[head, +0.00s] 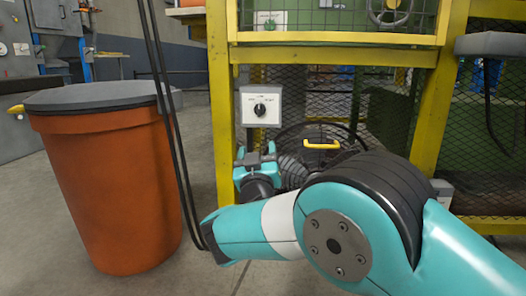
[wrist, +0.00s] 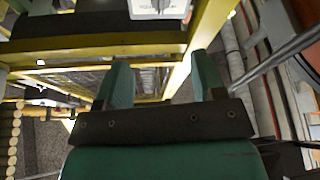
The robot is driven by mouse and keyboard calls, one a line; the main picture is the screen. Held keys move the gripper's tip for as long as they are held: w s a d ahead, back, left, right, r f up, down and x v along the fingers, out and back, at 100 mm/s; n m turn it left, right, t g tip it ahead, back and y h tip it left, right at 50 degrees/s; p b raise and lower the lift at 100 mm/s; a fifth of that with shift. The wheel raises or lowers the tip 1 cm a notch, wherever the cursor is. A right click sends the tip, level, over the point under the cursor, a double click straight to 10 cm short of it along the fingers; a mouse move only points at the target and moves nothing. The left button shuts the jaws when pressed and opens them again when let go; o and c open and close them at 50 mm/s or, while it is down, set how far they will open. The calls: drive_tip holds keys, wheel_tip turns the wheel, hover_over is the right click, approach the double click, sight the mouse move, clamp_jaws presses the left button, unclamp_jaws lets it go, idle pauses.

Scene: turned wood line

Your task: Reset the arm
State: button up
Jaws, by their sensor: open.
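My arm reaches in from the lower right in the head view, its teal and white links bent in front of a yellow frame. My gripper (wrist: 160,62) shows in the wrist view with two green fingers spread apart and nothing between them. A light grey box with a black rotary knob (head: 260,106) is fixed at the yellow frame, just above my wrist. A white panel (wrist: 160,9) shows at the top of the wrist view, beyond the fingers and apart from them.
The yellow frame (head: 221,100) with mesh panels stands close around my wrist. A large orange bin (head: 105,190) with a grey lid stands at left. Dark cables hang between bin and frame. In the wrist view, round wooden pieces (wrist: 14,140) lie stacked at left.

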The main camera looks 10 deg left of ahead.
drive_tip(key=shift+a, duration=0.1)
drive_tip(key=w+d+r+m+g+h+p, duration=0.3)
drive_tip(key=d+r+g+p, duration=0.2)
drive_tip(key=d+r+p, duration=0.45)
drive_tip(key=s+d+r+g+p, duration=0.4)
drive_tip(key=d+r+g+p, duration=0.15)
drive_tip(key=d, duration=0.25)
drive_tip(key=s+d+r+n+g+y+p, duration=0.1)
drive_tip(key=s+d+r+n+g+p, duration=0.25)
drive_tip(key=s, duration=0.85)
drive_tip(key=s+d+r+g+y+p, duration=0.1)
drive_tip(key=s+d+r+g+p, duration=0.25)
drive_tip(key=s+p, duration=0.55)
drive_tip(key=s+d+r+n+g+y+p, duration=0.1)
drive_tip(key=s+d+r+n+g+p, duration=0.2)
drive_tip(key=s, duration=1.1)
wheel_tip(320, 180, up, 38)
drive_tip(key=g+p, duration=0.1)
drive_tip(key=p, duration=3.6)
drive_tip(key=shift+s+r+m, duration=0.15)
drive_tip(key=shift+r+m, duration=0.1)
drive_tip(key=shift+m, duration=0.2)
drive_tip(key=shift+a+g, duration=0.1)
drive_tip(key=shift+g, duration=0.15)
